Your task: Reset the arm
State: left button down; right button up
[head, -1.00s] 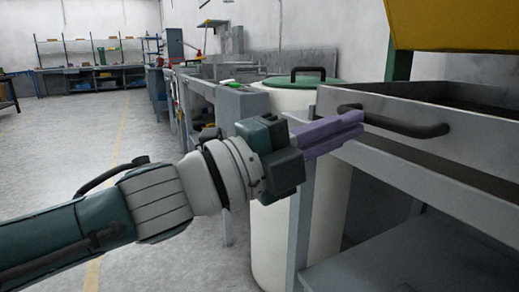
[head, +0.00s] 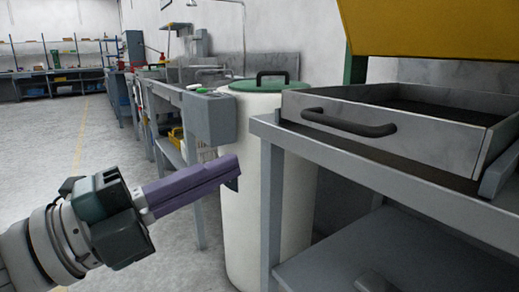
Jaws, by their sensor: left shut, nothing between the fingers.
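My left gripper (head: 232,168) comes in from the lower left in the head view. Its purple fingers are shut together with nothing between them. They point right and slightly up, in front of the white barrel (head: 258,190) in the picture. The gripper is left of the grey metal bench (head: 268,205) and appears clear of it. My right gripper is not in view.
A grey metal tray (head: 400,133) with a dark handle (head: 348,122) sits on the bench at right, under a yellow panel (head: 430,27). The barrel has a green lid (head: 262,86). More workbenches (head: 205,115) line the wall behind. The floor (head: 75,145) at left is open.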

pick_arm(q)
jog(key=s+a+r+n+t+y+p, duration=0.1)
jog(key=a+r+n+y+p, duration=0.2)
jog(key=r+n+y+p, duration=0.5)
jog(key=s+a+r+n+t+y+p, duration=0.1)
jog(key=a+r+n+y+p, duration=0.35)
jog(key=n+p, duration=0.65)
jog(key=s+a+r+n+g+y+p, duration=0.2)
jog(key=s+r+n+g+p, duration=0.25)
jog(key=s+p, duration=0.6)
jog(key=s+a+r+n+g+y+p, duration=0.2)
jog(key=s+a+r+n+g+p, duration=0.15)
jog(key=s+r+g+p, duration=0.45)
notch_tip(320, 180, up, 32)
jog(key=s+t+p, duration=0.2)
jog(key=p, duration=3.4)
jog(key=shift+s+d+r, duration=0.2)
jog(key=shift+s+d, duration=0.15)
